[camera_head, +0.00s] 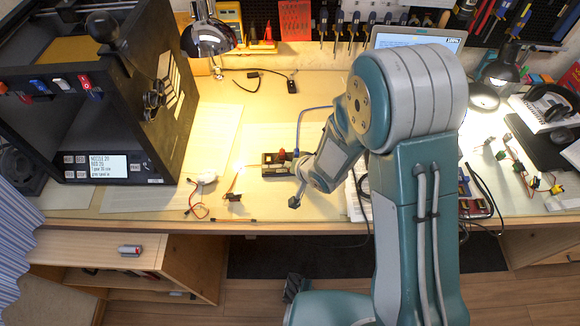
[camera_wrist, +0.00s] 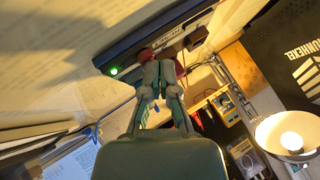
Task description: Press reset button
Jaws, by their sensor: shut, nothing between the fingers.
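A small black box (camera_head: 270,169) lies on the bench near its front edge, with a red button (camera_head: 282,155) on it. In the wrist view, the dark box (camera_wrist: 120,52) runs behind my fingers, with a lit green light on its left part. The red button (camera_wrist: 146,54) shows right at my fingertips and is partly hidden by them. My gripper (camera_wrist: 158,68) is shut and empty, with its tips at the button. I cannot tell whether they touch it. In the head view, my gripper is small beside the box's right end.
A black machine (camera_head: 95,110) with a lit screen and small buttons stands at the left. A lamp (camera_head: 208,38) stands behind the box. Loose wires and a small servo (camera_head: 233,197) lie left of the box. A laptop (camera_head: 418,40) is at the back.

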